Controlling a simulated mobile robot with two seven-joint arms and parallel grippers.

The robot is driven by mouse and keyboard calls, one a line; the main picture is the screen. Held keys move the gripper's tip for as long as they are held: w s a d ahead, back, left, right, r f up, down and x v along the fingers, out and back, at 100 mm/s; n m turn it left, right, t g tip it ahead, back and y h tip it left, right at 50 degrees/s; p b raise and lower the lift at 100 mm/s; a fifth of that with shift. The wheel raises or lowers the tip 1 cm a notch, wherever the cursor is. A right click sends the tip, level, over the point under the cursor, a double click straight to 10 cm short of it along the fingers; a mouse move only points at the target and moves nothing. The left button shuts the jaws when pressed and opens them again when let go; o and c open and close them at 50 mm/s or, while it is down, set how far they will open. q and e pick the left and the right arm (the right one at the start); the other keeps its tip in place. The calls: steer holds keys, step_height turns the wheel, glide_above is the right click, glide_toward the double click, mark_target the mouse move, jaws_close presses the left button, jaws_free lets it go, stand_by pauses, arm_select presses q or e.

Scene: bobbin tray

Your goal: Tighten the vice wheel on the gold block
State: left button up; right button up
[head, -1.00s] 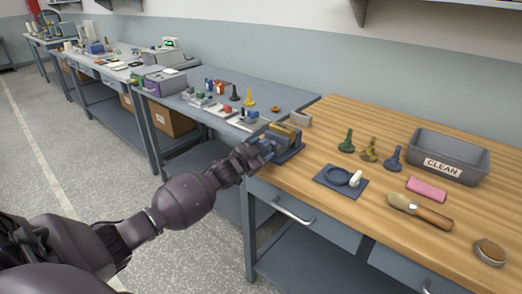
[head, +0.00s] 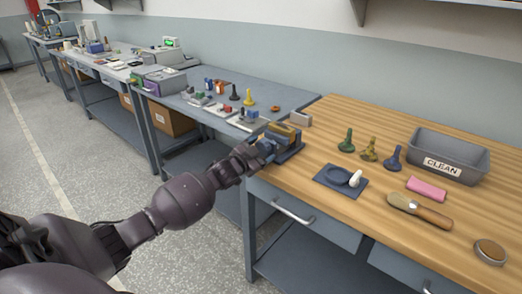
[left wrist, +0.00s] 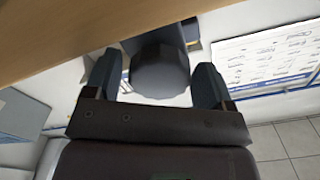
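The blue-grey vice (head: 290,152) stands at the left front corner of the wooden bench, with the gold block (head: 284,131) in it. My left gripper (head: 264,148) is at the near left end of the vice, and hides its wheel in the head view. In the left wrist view the round dark wheel (left wrist: 160,74) sits between the two fingers of my left gripper (left wrist: 158,88). A narrow light gap shows between the wheel and the left finger; the right finger is very close to the wheel, and contact cannot be told. My right gripper is not in view.
On the wooden bench (head: 330,223) are a dark pad with a round dish (head: 341,180), several bobbin-like pieces (head: 369,149), a grey CLEAN bin (head: 447,155), a pink block (head: 426,190), a brush (head: 420,210) and a round tin (head: 490,252). A grey bench adjoins at the left.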

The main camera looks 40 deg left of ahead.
arm_select(q)
steer(key=shift+o, duration=0.6)
steer(key=shift+r, duration=0.1)
steer(key=shift+s, duration=0.55)
steer(key=s+p, duration=0.1)
steer(key=s, duration=0.8)
steer(key=shift+s+a, duration=0.35)
steer(key=shift+a, duration=0.05)
